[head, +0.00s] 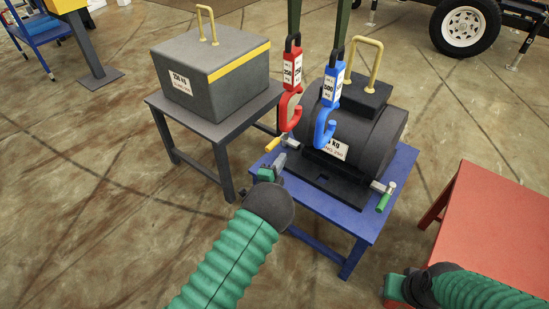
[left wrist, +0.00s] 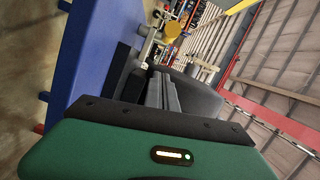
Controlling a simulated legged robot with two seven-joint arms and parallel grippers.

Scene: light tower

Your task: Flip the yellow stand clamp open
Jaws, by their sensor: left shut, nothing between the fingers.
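The yellow stand clamp (head: 272,144) sits at the left edge of the blue stand (head: 322,198), its yellow handle sticking out to the left beside a metal part. A yellow round piece (left wrist: 172,30), apparently the handle's end, shows in the left wrist view. My left gripper (head: 280,160) is shut and empty, just in front of and slightly below the yellow handle in the head view; its fingers (left wrist: 163,90) also show in the left wrist view. I cannot tell whether it touches the clamp. My right gripper (head: 393,289) is at the lower right, its fingers not clear.
A dark cylindrical weight (head: 382,133) lies on the blue stand, with a green-handled clamp (head: 385,198) at its right. Red (head: 290,95) and blue (head: 329,100) hooks hang close above. A grey box weight (head: 215,85) stands on a grey table; a red table (head: 495,220) is at right.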

